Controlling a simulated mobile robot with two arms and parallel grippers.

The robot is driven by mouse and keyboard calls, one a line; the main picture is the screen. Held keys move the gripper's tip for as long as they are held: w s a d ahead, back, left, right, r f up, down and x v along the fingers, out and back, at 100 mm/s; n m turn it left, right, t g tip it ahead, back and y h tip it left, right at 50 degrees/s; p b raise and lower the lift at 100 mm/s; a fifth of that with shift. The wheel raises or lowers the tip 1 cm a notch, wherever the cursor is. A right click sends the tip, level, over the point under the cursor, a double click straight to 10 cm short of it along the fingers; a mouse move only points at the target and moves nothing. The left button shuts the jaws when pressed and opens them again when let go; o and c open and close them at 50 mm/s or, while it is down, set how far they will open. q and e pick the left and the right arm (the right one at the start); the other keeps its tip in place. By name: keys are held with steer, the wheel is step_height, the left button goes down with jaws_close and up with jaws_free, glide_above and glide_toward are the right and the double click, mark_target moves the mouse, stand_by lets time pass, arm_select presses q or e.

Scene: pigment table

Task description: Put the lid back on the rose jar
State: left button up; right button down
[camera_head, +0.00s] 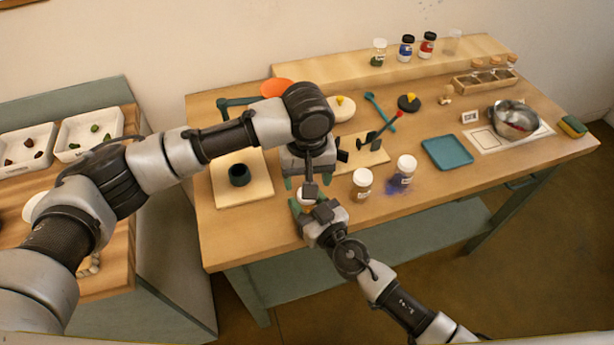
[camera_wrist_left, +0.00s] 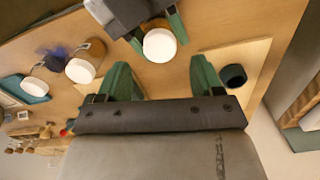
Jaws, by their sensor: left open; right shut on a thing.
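My right gripper (camera_head: 308,203) is shut on a round white-topped thing (camera_wrist_left: 160,45) near the table's front edge. Two white-capped jars stand to the right in the head view: a nearer jar (camera_head: 362,184) and a jar beside a violet powder spill (camera_head: 405,170). No readable label shows which is the rose jar.
A dark cup (camera_head: 239,175) stands on a pale board (camera_head: 257,192) to the left. A blue tray (camera_head: 447,153) and a metal bowl (camera_head: 515,118) lie right. A tool stand (camera_head: 375,152) is behind the jars. Jars line the back shelf (camera_head: 350,68).

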mark_target(307, 205)
arm_select(q)
steer(key=r+n, duration=0.2)
steer(key=n, duration=0.2)
steer(key=r+n, duration=0.1)
steer(key=n, duration=0.1)
steer(key=shift+r+n, duration=0.25)
steer(key=shift+n, duration=0.05)
steer(key=shift+f, duration=0.15)
steer(key=shift+f, duration=3.9)
steer(key=shift+c, duration=0.4)
steer(key=c, duration=0.8)
steer(key=m, duration=0.6)
steer(key=shift+m, duration=0.3)
steer(key=shift+c, duration=0.2)
